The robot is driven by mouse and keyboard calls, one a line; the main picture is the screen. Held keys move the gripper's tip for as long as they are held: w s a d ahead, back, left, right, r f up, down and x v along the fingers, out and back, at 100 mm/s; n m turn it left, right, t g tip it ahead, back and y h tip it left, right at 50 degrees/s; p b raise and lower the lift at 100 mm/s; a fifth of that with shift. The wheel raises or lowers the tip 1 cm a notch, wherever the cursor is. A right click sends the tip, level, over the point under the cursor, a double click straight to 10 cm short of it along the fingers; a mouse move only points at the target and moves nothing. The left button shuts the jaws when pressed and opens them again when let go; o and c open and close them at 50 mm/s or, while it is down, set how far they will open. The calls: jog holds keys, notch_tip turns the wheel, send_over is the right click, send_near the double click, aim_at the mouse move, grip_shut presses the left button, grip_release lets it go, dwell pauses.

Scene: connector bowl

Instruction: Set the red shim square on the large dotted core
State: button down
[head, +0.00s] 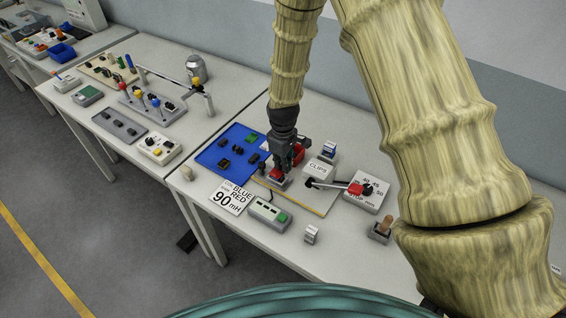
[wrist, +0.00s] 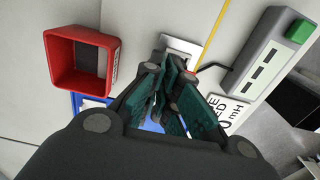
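My gripper (head: 283,160) points down over a small red piece (head: 276,173), which looks like the red shim. The piece is at the fingertips, over a light grey block (head: 279,183) that may be the core; no dots can be made out. In the wrist view the dark green fingers (wrist: 170,82) come close together at their tips.
A blue mat (head: 211,157) with dark parts lies left of my gripper. A red open bin (wrist: 68,82) stands close by. A CLIPS box (head: 318,168), a card reading 90 mH (head: 229,197), a grey device with a green button (head: 268,214) and a labelled block (head: 366,192) surround the spot.

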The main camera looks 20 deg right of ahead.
dwell(0.3)
jog(key=c, duration=1.6)
grip_release()
jog(key=shift+o, duration=0.2)
notch_tip(320, 180, up, 12)
